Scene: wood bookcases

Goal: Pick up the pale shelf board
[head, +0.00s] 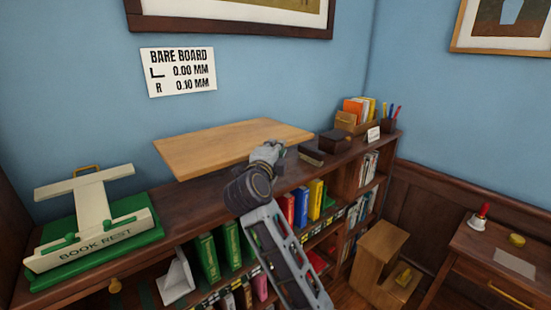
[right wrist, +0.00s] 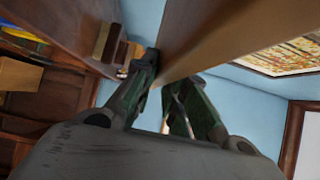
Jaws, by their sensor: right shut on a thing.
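The pale shelf board (head: 222,147) is a flat, light brown plank at the middle of the head view, over the dark bookcase top against the blue wall. My right gripper (head: 268,154) is at the board's near edge, toward its right half, and is shut on it. In the right wrist view the board (right wrist: 222,38) runs up and away from the fingertips (right wrist: 167,82). I cannot tell whether the board is clear of the bookcase top. My left gripper is not in view.
A cream book rest on a green base (head: 92,235) stands left on the bookcase (head: 190,200). Dark boxes (head: 334,141) and a pen holder (head: 389,125) stand right of the board. A wall sign (head: 178,72) and a picture frame (head: 235,30) hang above. A small table (head: 500,252) is at right.

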